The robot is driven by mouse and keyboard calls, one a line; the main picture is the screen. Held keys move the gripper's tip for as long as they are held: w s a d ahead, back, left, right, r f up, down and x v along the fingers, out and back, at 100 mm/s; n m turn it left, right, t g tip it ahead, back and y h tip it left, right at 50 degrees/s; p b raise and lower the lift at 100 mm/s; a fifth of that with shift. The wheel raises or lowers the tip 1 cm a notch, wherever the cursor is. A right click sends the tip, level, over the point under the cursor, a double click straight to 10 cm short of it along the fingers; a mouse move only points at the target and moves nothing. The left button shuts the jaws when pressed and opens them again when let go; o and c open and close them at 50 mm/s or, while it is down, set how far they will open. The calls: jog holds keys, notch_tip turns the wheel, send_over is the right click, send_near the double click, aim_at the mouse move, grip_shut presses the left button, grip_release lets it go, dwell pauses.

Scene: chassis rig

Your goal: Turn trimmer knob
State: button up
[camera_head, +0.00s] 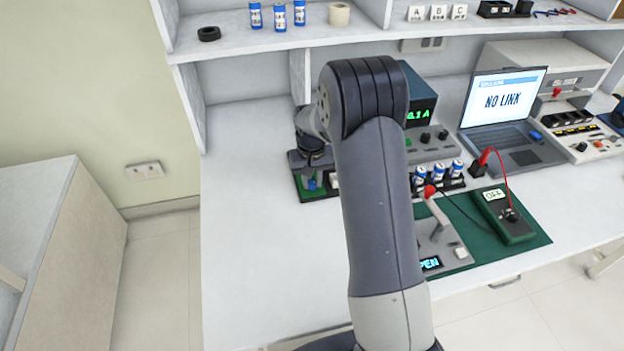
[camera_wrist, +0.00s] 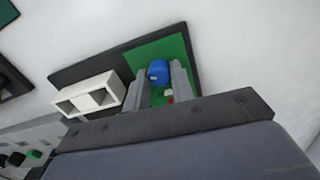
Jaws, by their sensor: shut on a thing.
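The trimmer knob (camera_wrist: 159,72) is a small blue knob on a green board (camera_wrist: 176,48) set in a dark base. It sits between the two fingers of my gripper (camera_wrist: 161,80) in the wrist view, and the fingers are shut on it. In the head view the blue knob (camera_head: 312,184) shows at the left of the dark board unit, below my gripper (camera_head: 312,172). My arm hides part of the unit there. A white two-slot block (camera_wrist: 92,95) is beside the green board on the same base.
A grey lever box (camera_head: 438,240), a multimeter (camera_head: 503,214) on a green mat and several blue cells (camera_head: 438,172) stand right of my arm. Behind are a power supply reading 0.1 A (camera_head: 420,112) and a laptop (camera_head: 505,103) showing NO LINK. The bench's left part is clear.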

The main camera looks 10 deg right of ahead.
aim_at(312, 182)
grip_shut()
jog(key=shift+n, duration=1.2)
jog(key=o, duration=0.7)
grip_release()
jog(key=shift+o, duration=0.2)
notch_tip(312, 182, up, 11)
jog(key=shift+f, duration=0.2)
